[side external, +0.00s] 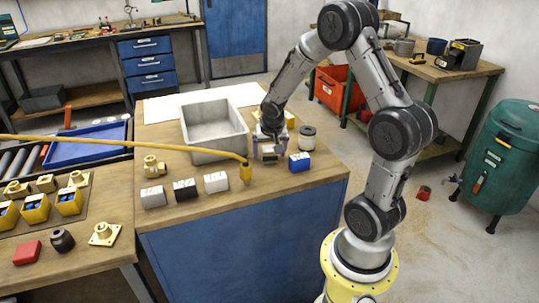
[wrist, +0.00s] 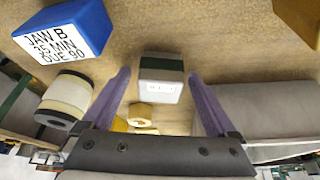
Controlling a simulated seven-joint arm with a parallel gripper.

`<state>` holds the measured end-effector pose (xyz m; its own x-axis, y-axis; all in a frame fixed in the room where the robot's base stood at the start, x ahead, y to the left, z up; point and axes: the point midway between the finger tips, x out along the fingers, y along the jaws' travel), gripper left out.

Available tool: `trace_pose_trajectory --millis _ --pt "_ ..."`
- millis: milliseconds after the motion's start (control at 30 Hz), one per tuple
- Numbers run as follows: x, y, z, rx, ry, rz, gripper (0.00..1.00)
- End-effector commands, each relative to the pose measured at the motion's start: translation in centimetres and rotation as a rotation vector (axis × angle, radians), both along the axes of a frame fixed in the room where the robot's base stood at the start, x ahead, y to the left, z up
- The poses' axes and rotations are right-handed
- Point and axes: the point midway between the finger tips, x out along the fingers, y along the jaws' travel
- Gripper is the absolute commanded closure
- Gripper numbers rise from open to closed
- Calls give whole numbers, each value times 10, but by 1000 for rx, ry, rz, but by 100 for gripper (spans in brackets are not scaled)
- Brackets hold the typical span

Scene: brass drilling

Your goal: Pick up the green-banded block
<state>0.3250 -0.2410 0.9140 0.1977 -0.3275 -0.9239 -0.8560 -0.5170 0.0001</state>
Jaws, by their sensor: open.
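The green-banded block (wrist: 160,80) has a pale top, a dark green band and a grey-white lower face with small marks. In the wrist view it stands on the wooden bench top between the two purple fingers of my open gripper (wrist: 159,73). A gap shows on each side of it, and neither finger appears to touch it. In the side view my gripper (side external: 269,148) is low over the bench, right of the grey bin. There the fingers largely hide the block.
A blue block marked JAW B (wrist: 65,30) and a cream-and-dark cylinder (wrist: 66,98) stand to the left in the wrist view. The grey bin (side external: 213,128) is close by. A yellow pipe (side external: 130,143) ends at the bench near white and black blocks (side external: 185,190).

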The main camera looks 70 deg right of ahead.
Motion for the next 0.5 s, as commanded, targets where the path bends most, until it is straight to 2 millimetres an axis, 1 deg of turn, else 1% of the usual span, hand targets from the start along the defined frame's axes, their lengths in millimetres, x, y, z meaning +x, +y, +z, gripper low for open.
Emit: trace_pose_trajectory --millis 133,267,300,367,400,467,500 --pt "0 0 0 0 0 0 7" --pt "0 0 1 0 0 0 31" --pt "0 0 1 0 0 0 38" --pt "0 0 1 0 0 0 49" --pt "0 0 1 0 0 0 56" --pt "0 0 1 0 0 -1 67" --pt "0 0 1 0 0 -1 74"
